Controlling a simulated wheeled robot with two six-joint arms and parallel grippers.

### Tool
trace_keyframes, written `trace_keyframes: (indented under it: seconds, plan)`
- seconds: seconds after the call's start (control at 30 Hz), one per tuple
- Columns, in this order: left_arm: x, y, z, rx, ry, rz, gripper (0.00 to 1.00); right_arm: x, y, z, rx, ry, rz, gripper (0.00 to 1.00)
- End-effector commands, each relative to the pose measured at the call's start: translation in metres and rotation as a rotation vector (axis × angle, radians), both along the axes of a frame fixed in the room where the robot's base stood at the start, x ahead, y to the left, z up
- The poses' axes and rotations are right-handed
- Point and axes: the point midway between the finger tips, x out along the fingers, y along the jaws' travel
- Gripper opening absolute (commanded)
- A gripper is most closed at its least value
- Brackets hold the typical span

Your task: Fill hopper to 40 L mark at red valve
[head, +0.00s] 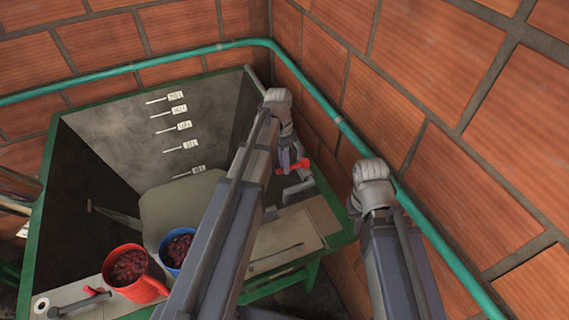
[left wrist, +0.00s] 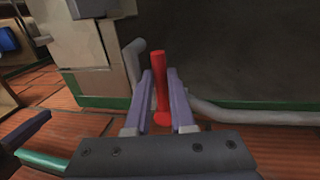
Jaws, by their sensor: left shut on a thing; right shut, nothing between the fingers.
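The hopper (head: 120,140) is a grey, green-rimmed bin at left in the head view. Several level marks (head: 183,126) with small labels run down its back wall; I cannot read them surely. I see no fruit in its visible part. The red valve handle (head: 303,165) is beside the hopper's right side. My left gripper (head: 290,158) is shut on it; in the left wrist view the upright red handle (left wrist: 159,80) stands between the two fingers. My right arm comes in at the right, but its fingers are hidden.
A red bucket (head: 148,291) and a blue bucket (head: 163,258), both holding dark red fruit, stand at the hopper's near side. A pipe with another red lever (head: 96,291) is at lower left. A green pipe (head: 230,44) runs along the brick walls, close to my right arm.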

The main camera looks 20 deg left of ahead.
Motion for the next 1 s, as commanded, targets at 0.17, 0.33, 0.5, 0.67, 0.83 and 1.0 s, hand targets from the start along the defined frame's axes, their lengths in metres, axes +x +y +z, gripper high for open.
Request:
trace_keyframes:
  seconds: [0.17,0.33,0.5,0.67,0.83,1.0]
  plan:
    - [0.001,0.0,0.0,0.001,-0.002,0.0,0.31,0.0,0.0,0.0,0.0,0.0,0.0,0.0]
    - [0.001,0.0,0.0,0.001,-0.002,0.0,0.5,0.0,0.0,0.0,0.0,0.0,0.0,0.0]
    - [0.001,0.0,0.0,0.001,-0.001,0.0,0.52,0.0,0.0,0.0,0.0,0.0,0.0,0.0]
    - [0.001,0.0,0.002,0.001,-0.001,0.001,0.52,0.0,0.0,0.002,0.0,0.0,0.0,0.0]
    - [0.002,0.001,0.011,0.001,-0.001,0.001,0.52,0.0,0.0,0.011,0.0,0.0,-0.002,0.0]
    - [0.005,0.003,0.029,0.001,-0.001,0.001,0.52,0.0,0.0,0.029,0.0,0.001,-0.006,0.0]
